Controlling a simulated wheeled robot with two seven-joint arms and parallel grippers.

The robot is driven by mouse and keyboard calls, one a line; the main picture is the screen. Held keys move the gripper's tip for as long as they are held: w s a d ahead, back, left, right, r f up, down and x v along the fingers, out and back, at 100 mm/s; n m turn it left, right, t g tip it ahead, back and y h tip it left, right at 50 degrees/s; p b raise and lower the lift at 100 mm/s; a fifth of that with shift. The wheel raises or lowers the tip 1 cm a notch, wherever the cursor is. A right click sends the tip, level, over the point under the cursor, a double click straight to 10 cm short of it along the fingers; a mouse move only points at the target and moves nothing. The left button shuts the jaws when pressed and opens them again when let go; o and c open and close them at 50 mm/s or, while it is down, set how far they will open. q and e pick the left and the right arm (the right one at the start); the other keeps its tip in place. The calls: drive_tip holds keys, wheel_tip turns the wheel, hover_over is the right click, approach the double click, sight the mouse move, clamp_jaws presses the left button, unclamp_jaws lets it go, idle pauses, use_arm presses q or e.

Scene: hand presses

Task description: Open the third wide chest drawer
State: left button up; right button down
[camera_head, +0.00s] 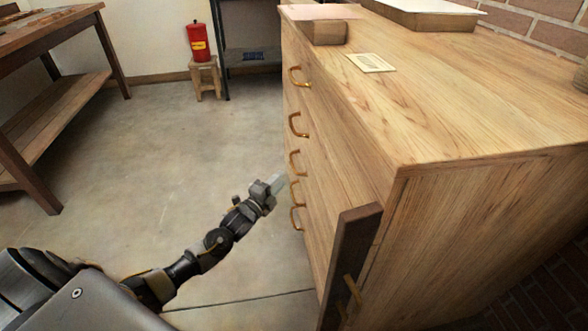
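The wide wooden chest (480,125) fills the right side, its drawer face turned to the left. Several brass handles run along that face, among them a far upper one (300,77), one below it (297,125), a middle one (295,162) and a low one (296,218). My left gripper (281,184) is beside the face, close to the middle handles. Whether it touches one cannot be told. Its fingers show as one pale block, so their gap is unclear. No drawer near it looks clearly pulled out. My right gripper is out of view.
A dark panel (350,240) stands out at the chest's near corner, with brass handles (352,290) below. A card (370,62) and a box (324,32) lie on top. A workbench (60,110) stands left; a red extinguisher (198,42) sits on a stool. Floor between is clear.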

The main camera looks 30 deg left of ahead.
sight(292, 165)
use_arm(q)
drive_tip(key=w+b, duration=0.1)
drive_tip(key=w, duration=0.4)
drive_tip(key=w+d+b, duration=0.1)
drive_tip(key=w, duration=0.2)
drive_tip(key=shift+w+r+b, duration=0.25)
drive_tip(key=shift+b, duration=0.05)
drive_tip(key=shift+c, duration=0.3)
clamp_jaws()
